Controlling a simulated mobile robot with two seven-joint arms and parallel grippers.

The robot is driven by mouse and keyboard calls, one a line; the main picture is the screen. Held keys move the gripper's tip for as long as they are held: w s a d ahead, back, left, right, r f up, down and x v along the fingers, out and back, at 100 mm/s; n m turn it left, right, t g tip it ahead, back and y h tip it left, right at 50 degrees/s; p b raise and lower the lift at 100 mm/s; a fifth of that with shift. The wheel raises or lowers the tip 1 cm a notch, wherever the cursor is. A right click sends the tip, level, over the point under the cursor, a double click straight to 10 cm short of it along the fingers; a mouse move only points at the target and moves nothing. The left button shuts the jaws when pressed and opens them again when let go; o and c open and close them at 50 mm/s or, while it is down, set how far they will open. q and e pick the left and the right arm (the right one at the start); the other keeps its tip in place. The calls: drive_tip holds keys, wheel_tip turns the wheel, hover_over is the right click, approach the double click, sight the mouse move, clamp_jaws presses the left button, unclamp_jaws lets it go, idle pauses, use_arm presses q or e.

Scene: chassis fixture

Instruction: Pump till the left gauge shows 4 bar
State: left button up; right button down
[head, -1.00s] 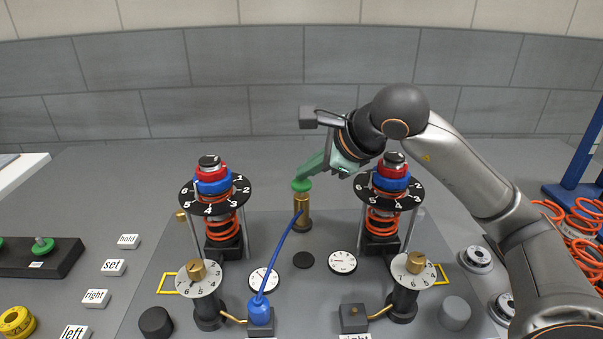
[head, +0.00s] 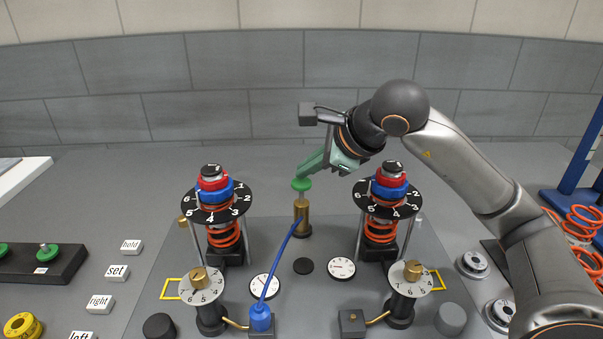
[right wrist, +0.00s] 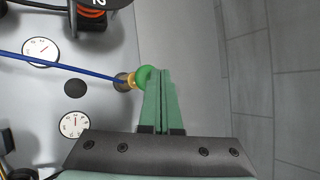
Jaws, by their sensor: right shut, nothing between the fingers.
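The pump is a brass cylinder (head: 302,215) with a green knob (head: 302,184) on top, in the middle of the panel. My right gripper (head: 305,174) is shut and empty, its fingertips at the knob's upper right side. In the right wrist view the closed fingers (right wrist: 161,76) overlap the edge of the green knob (right wrist: 147,76); I cannot tell whether they touch it. A blue hose (head: 281,258) runs from the pump to a blue connector (head: 261,318) on the left block. The left gauge (head: 264,287) is partly crossed by the hose; its reading is too small to tell. My left gripper is not in view.
The right gauge (head: 341,268) and a black disc (head: 303,266) lie near the pump. Orange spring columns with a left numbered plate (head: 217,212) and a right numbered plate (head: 386,209) flank it. Numbered dials (head: 202,290) stand in front. Label blocks (head: 117,272) lie left.

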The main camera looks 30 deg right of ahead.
sight(308, 183)
drive_tip(key=shift+r, duration=0.5)
wheel_tip(308, 183, up, 5)
drive_tip(key=p, duration=0.5)
idle(1.3)
